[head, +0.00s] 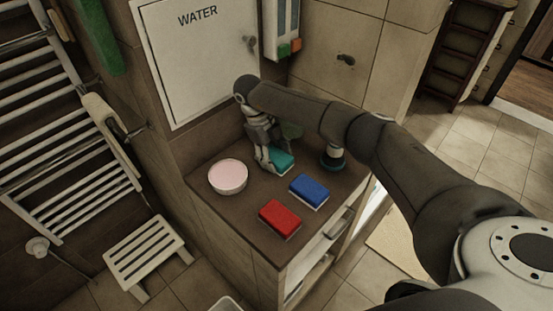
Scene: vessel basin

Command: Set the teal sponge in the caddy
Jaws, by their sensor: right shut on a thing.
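The teal sponge (283,160) is at the back of the brown counter, with its lighter underside showing. My right gripper (266,160) points down at its left end and is shut on it. I cannot tell whether the sponge touches the counter. A dark green thing (292,131) shows partly behind my right arm; I cannot tell whether it is the caddy. My left gripper is not in view.
On the counter (237,206) are a white bowl with a pink top (228,176), a red sponge (279,217), a blue sponge (310,190) and a dark round item with a blue base (332,160). The WATER cabinet (195,60) is behind. A slatted stool (145,252) stands left.

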